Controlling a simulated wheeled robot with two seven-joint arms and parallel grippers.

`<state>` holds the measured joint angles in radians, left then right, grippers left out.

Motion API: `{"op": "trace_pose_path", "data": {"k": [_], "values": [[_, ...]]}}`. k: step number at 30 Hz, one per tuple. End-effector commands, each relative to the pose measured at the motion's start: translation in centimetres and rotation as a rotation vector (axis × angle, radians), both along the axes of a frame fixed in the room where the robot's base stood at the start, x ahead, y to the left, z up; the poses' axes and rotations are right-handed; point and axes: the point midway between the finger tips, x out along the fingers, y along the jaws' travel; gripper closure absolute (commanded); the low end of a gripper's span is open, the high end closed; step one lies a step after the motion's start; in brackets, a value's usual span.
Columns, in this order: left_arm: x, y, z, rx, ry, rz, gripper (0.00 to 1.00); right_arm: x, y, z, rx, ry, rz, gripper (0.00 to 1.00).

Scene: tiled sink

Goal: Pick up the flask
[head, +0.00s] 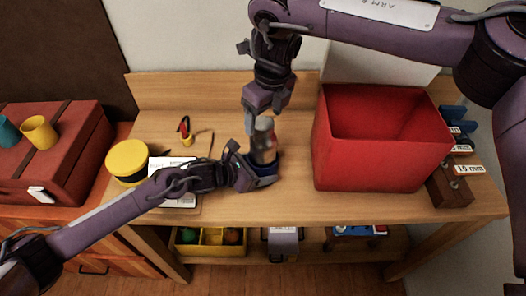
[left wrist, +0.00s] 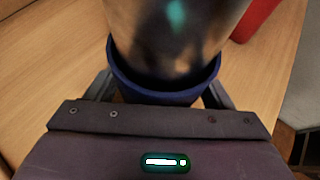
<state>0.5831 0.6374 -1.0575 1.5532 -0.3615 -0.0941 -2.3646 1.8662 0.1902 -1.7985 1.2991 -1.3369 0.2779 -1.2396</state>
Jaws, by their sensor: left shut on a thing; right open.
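The flask (head: 263,140) is a shiny metallic cylinder with a dark blue band at its lower end. It stands upright on the wooden bench. My left gripper (head: 256,172) is shut on the flask low down, around the blue part. In the left wrist view the flask (left wrist: 180,40) fills the top middle, with the blue rim (left wrist: 165,88) between the fingers. My right gripper (head: 262,108) points down just above the flask's top and is open. Whether it touches the top is hard to tell. The top of the flask is partly hidden by it.
A large open red bin (head: 365,150) stands right of the flask. A wooden block (head: 448,189) is right of the bin. The bench (head: 300,205) front is clear.

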Motion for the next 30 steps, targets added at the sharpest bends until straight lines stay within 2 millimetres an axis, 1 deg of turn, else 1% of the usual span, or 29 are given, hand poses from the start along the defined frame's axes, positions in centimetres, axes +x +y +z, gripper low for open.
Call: {"op": "trace_pose_path", "data": {"k": [1,3,6,9,14,15,30], "values": [[0.0,0.0,0.0,-0.001,-0.001,0.0,0.38,-0.1,0.1,-1.0,-0.002,0.003,0.001,0.26],[0.0,0.0,0.0,-0.001,-0.001,0.0,0.38,0.0,0.2,-2.0,-0.001,0.003,0.001,0.26],[0.0,0.0,0.0,-0.001,-0.001,0.0,0.38,0.1,0.3,-3.0,-0.001,0.002,0.0,0.26],[0.0,0.0,0.0,-0.001,-0.001,0.0,0.38,0.2,0.4,-3.5,0.0,0.0,0.0,0.26],[0.0,0.0,0.0,0.0,0.0,0.0,0.38,0.2,0.4,-3.5,0.0,0.0,0.0,0.26],[0.0,0.0,0.0,0.0,0.0,0.0,0.38,0.2,0.4,-3.5,0.001,0.001,0.0,0.27],[0.0,0.0,0.0,0.0,0.0,0.0,0.38,0.2,0.4,-3.4,0.001,0.001,0.0,0.93]]}}
